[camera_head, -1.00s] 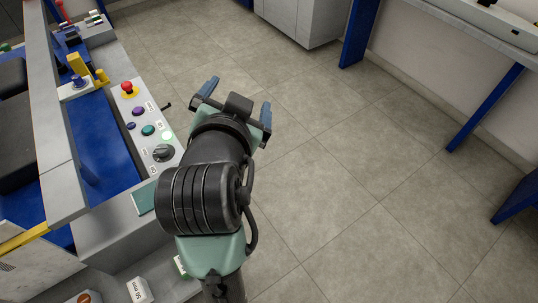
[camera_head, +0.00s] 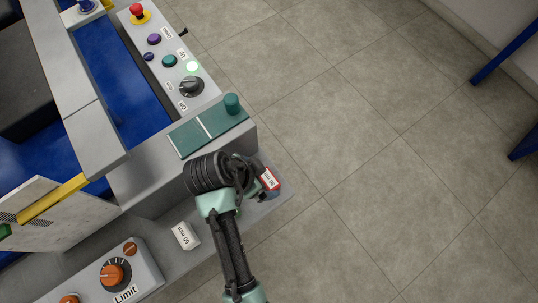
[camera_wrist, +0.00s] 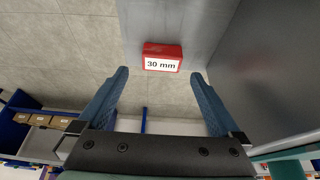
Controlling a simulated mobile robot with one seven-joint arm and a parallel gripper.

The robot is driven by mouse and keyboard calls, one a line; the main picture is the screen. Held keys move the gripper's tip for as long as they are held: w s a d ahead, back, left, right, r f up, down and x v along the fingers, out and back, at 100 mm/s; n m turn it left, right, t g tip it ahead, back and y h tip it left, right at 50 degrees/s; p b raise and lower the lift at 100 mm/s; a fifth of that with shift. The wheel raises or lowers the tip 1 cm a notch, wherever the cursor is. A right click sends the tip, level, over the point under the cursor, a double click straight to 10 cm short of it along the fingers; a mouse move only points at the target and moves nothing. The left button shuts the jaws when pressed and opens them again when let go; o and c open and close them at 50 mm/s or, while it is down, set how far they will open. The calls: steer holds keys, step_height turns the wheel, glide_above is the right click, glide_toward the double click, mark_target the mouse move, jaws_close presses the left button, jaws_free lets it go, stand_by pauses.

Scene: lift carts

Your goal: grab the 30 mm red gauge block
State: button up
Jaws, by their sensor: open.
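The red gauge block (camera_wrist: 162,51) with a white "30 mm" label lies on a grey metal ledge, ahead of my fingertips in the wrist view. My gripper (camera_wrist: 160,76) is open, with one blue finger to each side of the block's line and nothing between them. The block shows just beyond the fingertips, and I cannot tell the exact gap. In the head view the red block (camera_head: 270,179) shows at the right of my arm, near the ledge's corner. My arm hides most of the gripper there.
A white block labelled "50 mm" (camera_head: 185,235) sits on the grey ledge (camera_head: 275,206) left of my arm. A raised green plate (camera_head: 208,128) with a peg stands behind. A control panel with orange knobs (camera_head: 112,274) is at lower left. Open floor lies right.

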mark_target(268, 179)
steer(key=x, duration=0.5)
steer(key=shift+a+f, duration=0.15)
steer(key=shift+f, duration=0.05)
steer(key=shift+r, duration=0.1)
steer(key=c, duration=1.5)
